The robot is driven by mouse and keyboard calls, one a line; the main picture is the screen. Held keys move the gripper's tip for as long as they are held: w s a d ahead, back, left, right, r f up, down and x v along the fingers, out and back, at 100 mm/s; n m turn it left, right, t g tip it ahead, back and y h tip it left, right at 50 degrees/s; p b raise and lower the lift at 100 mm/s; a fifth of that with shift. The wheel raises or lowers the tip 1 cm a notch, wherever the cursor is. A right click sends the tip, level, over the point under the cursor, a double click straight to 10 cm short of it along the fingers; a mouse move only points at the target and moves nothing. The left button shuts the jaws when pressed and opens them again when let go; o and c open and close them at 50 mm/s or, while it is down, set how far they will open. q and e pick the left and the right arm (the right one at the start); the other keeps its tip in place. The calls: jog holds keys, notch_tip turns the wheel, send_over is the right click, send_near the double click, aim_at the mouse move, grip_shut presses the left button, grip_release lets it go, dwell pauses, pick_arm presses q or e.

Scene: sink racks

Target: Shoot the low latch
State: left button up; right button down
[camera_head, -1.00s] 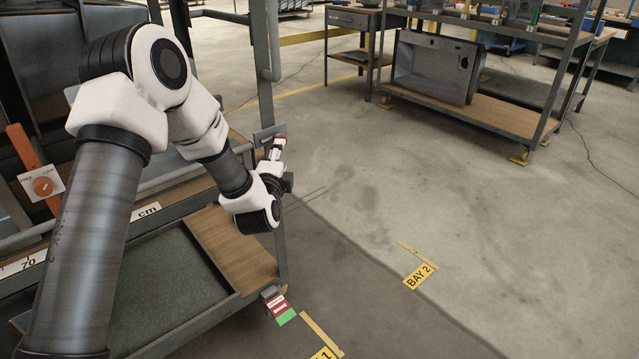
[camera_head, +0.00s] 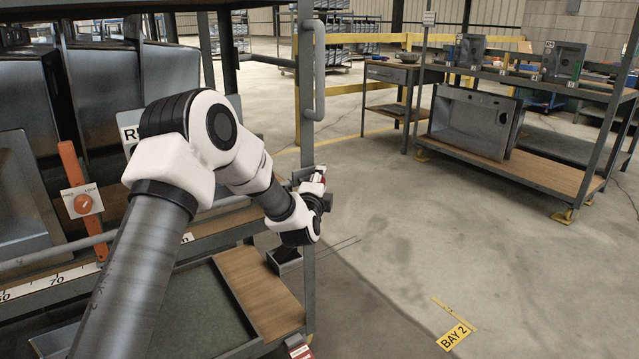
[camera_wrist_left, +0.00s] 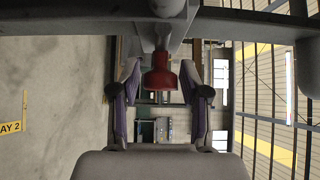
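The low latch shows as a red knob (camera_wrist_left: 161,76) on a grey bar in the left wrist view. In the head view its red part (camera_head: 320,171) is small, beside the rack's corner post. My left gripper (camera_wrist_left: 161,88) is open, with one finger on each side of the knob. Narrow gaps show between the knob and both fingers. In the head view my left gripper (camera_head: 318,188) is at the post and partly hides the latch. My right gripper is in neither view.
The near rack (camera_head: 306,75) has an orange lever (camera_head: 76,190) at left, several sinks and a wooden lower shelf (camera_head: 262,290). A bench rack (camera_head: 530,172) with a large grey sink (camera_head: 475,122) stands at back right. The floor between is clear, with a BAY 2 mark (camera_head: 455,337).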

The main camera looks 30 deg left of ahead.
aim_at(310, 176)
pick_arm(q)
grip_shut()
jog(key=shift+s+a+r+p, duration=0.1)
jog(key=shift+s+a+p, duration=0.1)
jog(key=shift+s+p, duration=0.2)
jog(key=s, duration=0.1)
jog(key=s+a+p, duration=0.1)
jog(key=shift+s+f+p, duration=0.2)
jog(key=shift+s+p, duration=0.1)
jog(key=o, duration=0.6)
grip_release()
jog(key=shift+s+a, duration=0.1)
jog(key=shift+c, duration=0.2)
jog(key=shift+s, duration=0.1)
